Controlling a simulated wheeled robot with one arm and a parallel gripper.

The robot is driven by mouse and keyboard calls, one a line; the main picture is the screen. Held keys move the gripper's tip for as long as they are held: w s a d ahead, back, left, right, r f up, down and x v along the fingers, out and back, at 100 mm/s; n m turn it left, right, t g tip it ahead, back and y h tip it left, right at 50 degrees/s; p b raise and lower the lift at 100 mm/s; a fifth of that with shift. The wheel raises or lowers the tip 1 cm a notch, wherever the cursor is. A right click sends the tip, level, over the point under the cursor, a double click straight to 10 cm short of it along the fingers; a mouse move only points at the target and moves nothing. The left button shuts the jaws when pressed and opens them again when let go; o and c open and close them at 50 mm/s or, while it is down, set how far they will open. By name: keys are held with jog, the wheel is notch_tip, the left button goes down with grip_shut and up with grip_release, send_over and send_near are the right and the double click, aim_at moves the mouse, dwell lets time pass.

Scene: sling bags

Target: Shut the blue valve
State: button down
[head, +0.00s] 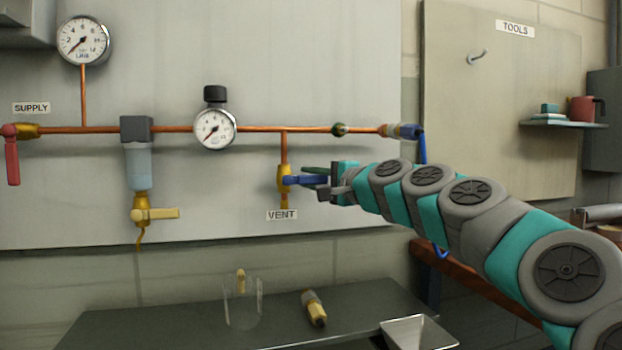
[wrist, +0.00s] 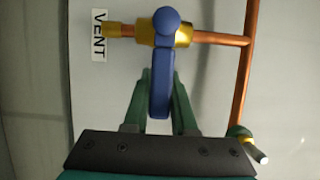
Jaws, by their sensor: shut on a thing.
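The blue valve's lever handle (head: 308,180) sticks out to the right from the brass vent valve body (head: 284,184), level in the head view. The valve sits on a short copper branch below the main pipe, above the VENT label (head: 282,214). My gripper (head: 322,179) is shut on the blue handle from the right. In the wrist view, the blue handle (wrist: 161,90) lies between the two green fingers of my gripper (wrist: 160,95). The brass body (wrist: 183,34) shows behind the handle's round hub.
A red lever (head: 12,160) hangs at the supply end. A yellow-handled drain (head: 155,213) hangs under the filter bowl (head: 137,166). A blue hose coupling (head: 409,131) is above my arm. Below stands a dark bench (head: 180,322) with a clear cup, a yellow-ended part and a metal tray.

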aim_at(323, 180)
jog(key=shift+f, duration=0.1)
jog(key=c, duration=0.7)
grip_release()
jog(key=shift+b+v, duration=0.35)
jog(key=shift+v, duration=3.55)
jog(key=shift+w, duration=0.1)
